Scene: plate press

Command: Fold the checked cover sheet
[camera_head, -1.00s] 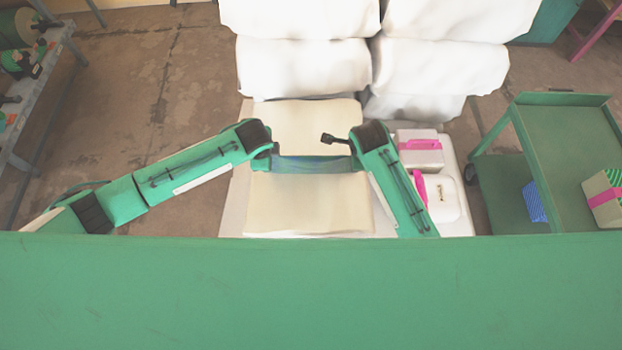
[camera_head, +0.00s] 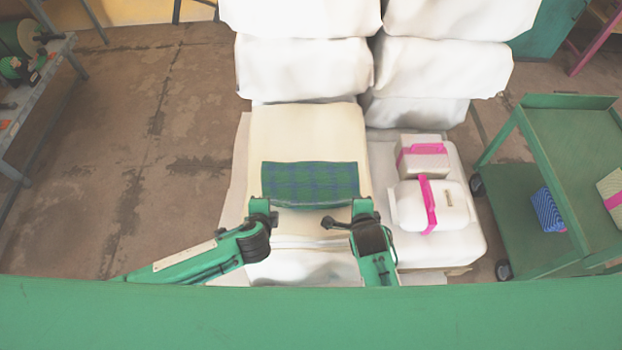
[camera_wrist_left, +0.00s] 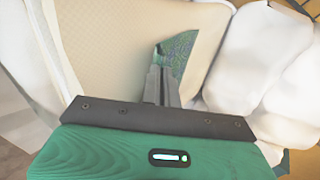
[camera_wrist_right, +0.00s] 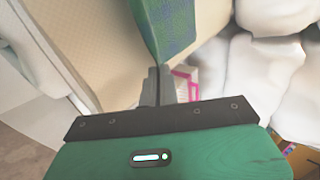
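The green and blue checked cover sheet (camera_head: 310,182) stretches between my two grippers above a cream stack, its checked face visible. It also shows in the left wrist view (camera_wrist_left: 181,47) and the right wrist view (camera_wrist_right: 176,22). My left gripper (camera_head: 264,206) is at the sheet's near left corner, its fingers closed together on the edge. My right gripper (camera_head: 360,206) is at the near right corner, its fingers also closed on the edge. A plain green near edge droops slightly between them. Whether the far edge rests on the stack is unclear.
The cream padded stack (camera_head: 306,126) lies under the sheet. Large white bundles (camera_head: 303,66) stand behind it. White boxes with pink straps (camera_head: 408,205) sit on a white pad at right. A green cart (camera_head: 570,150) stands farther right. Open floor (camera_head: 120,180) lies left.

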